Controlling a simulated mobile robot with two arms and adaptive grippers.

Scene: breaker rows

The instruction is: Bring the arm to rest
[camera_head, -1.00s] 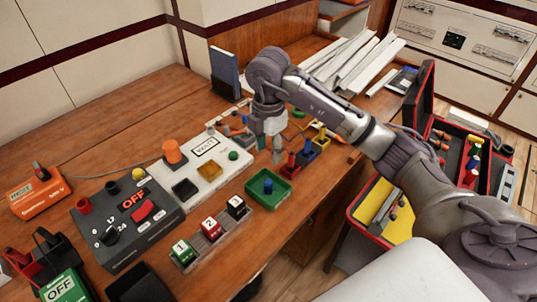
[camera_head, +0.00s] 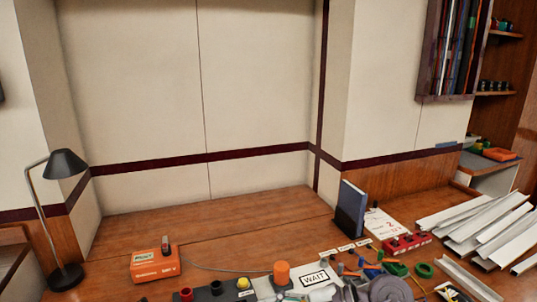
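My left arm and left gripper are not in view.
The wooden bench (camera_head: 225,225) is bare towards the wall. An orange box (camera_head: 154,265), an orange knob (camera_head: 281,272), a blue binder (camera_head: 350,210), a red block row (camera_head: 406,243) and white strips (camera_head: 478,225) stand around. A black lamp (camera_head: 66,164) is at left.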

